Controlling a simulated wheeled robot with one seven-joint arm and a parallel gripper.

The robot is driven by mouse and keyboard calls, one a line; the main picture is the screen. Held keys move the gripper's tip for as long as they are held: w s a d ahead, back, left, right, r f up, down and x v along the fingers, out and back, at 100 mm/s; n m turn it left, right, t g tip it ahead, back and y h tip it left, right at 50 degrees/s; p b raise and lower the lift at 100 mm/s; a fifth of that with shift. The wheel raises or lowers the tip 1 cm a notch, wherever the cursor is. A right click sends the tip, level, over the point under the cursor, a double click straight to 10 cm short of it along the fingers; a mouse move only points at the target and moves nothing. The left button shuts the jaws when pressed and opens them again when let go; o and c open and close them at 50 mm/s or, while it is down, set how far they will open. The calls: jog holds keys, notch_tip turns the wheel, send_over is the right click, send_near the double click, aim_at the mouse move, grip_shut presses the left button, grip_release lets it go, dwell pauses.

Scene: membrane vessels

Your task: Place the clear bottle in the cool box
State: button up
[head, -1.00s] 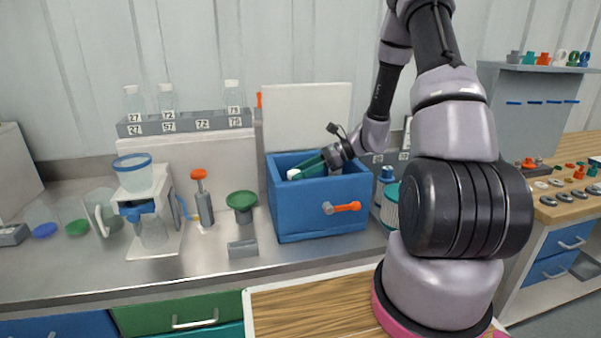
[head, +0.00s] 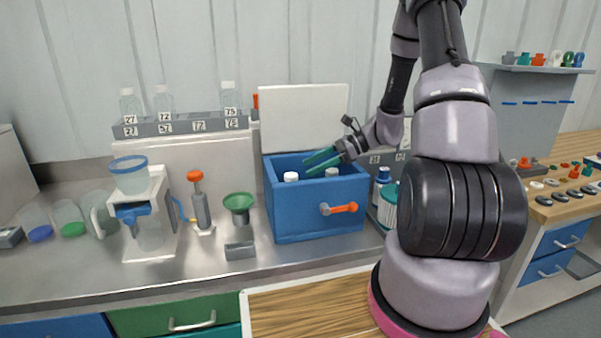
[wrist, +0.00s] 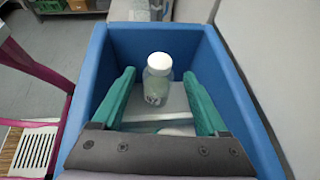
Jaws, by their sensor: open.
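The blue cool box (head: 310,219) stands on the steel bench with its white lid (head: 304,118) raised behind it. A white-capped bottle (head: 290,177) stands inside at the left. A second white cap (head: 331,172) shows inside, below my gripper. My gripper (head: 308,165) is open, its teal fingers over the box opening. In the wrist view, a clear bottle (wrist: 158,80) with a white cap and label stands upright inside the box, between and beyond the open fingertips (wrist: 159,76). The fingers appear apart from it. The lower part of the box interior is partly hidden.
An orange-handled latch (head: 338,209) sticks out from the box front. A grey rack (head: 185,125) with several clear bottles stands behind on the left. A green funnel (head: 239,202) and a syringe-like tool (head: 200,205) stand left of the box. Blue-and-white containers (head: 389,205) stand close on the right.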

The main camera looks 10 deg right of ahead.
jog(key=v, duration=0.6)
jog(key=shift+d+r, duration=0.15)
jog(key=shift+d, duration=0.05)
jog(key=s+a+r+n+t+h, duration=0.2)
jog(key=s+r+n+h, duration=0.3)
jog(key=s+r, duration=0.5)
jog(key=s+a+r+n+t+h, duration=0.2)
jog(key=s+r+n+h, duration=0.3)
jog(key=s+r+n, duration=0.5)
notch_tip(320, 180, up, 4)
jog(key=shift+a+r+n+t+h, duration=0.15)
jog(key=shift+a+n+t+h, duration=0.2)
jog(key=shift+t, duration=0.35)
